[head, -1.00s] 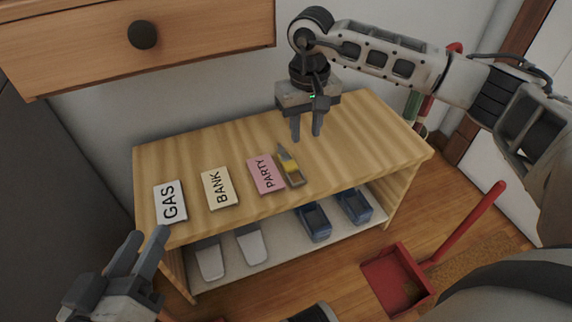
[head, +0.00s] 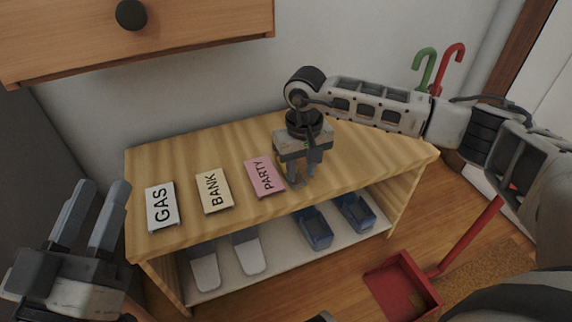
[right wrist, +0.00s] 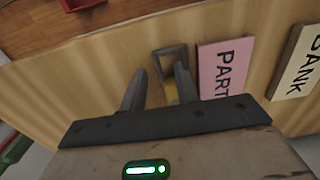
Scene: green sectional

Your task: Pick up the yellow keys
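The yellow keys (right wrist: 170,92) lie on the wooden shelf top (head: 345,150), just beside the pink PARTY card (head: 264,177). In the head view my right gripper hides most of them. My right gripper (head: 303,178) points down over the keys, low over the shelf top. In the right wrist view its fingers (right wrist: 160,72) are apart, with the keys close to the right-hand finger. I cannot tell whether it touches them. My left gripper (head: 88,215) is open and empty at the left, in front of the shelf.
A drawer (head: 200,35) overhangs at upper left. A red dustpan (head: 400,285) is on the floor.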

